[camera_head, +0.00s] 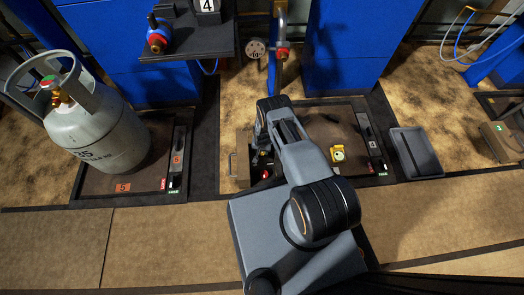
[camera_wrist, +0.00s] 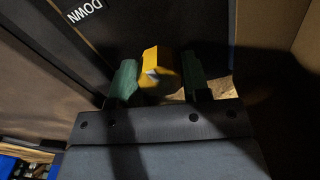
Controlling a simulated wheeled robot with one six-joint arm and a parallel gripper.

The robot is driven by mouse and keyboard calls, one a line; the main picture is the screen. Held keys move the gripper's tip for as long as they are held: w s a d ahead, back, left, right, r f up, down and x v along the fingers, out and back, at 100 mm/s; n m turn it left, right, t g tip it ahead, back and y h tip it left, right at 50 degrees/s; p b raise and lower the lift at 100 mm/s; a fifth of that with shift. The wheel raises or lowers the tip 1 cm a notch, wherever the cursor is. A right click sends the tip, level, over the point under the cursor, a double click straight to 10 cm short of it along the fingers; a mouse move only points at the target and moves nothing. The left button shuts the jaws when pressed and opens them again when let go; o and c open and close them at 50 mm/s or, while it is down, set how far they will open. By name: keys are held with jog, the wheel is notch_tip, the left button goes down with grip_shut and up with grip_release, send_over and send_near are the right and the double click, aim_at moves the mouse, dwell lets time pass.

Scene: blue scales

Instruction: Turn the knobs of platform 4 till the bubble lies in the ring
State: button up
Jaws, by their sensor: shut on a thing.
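The platform (camera_head: 318,122) under my arm is a brown plate in a dark frame. The bubble and ring are too small to tell apart. In the wrist view my gripper (camera_wrist: 153,82) has its two green fingers on either side of a yellow knob (camera_wrist: 160,66) and is shut on it. In the head view my arm hides much of the platform's left side, and I cannot make out the fingers clearly there.
A grey gas cylinder (camera_head: 95,130) stands on platform 5 (camera_head: 145,188) at left. A shelf (camera_head: 190,42) bears a "4" sign (camera_head: 207,6). A dark tray (camera_head: 415,152) lies right of the platform. A black panel (camera_wrist: 125,25) marked "DOWN" stands close to my fingers.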

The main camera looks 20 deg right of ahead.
jog(key=n+b, duration=0.2)
jog(key=n, duration=0.2)
jog(key=shift+d+f, duration=0.1)
jog(key=shift+n+b, duration=0.35)
jog(key=shift+n, duration=2.15)
jog(key=o, duration=0.9)
jog(key=shift+o, duration=0.2)
jog(key=shift+r, duration=0.2)
notch_tip(320, 180, up, 14)
jog(key=p, duration=0.6)
jog(key=shift+f+p, duration=0.15)
jog(key=shift+p, duration=0.15)
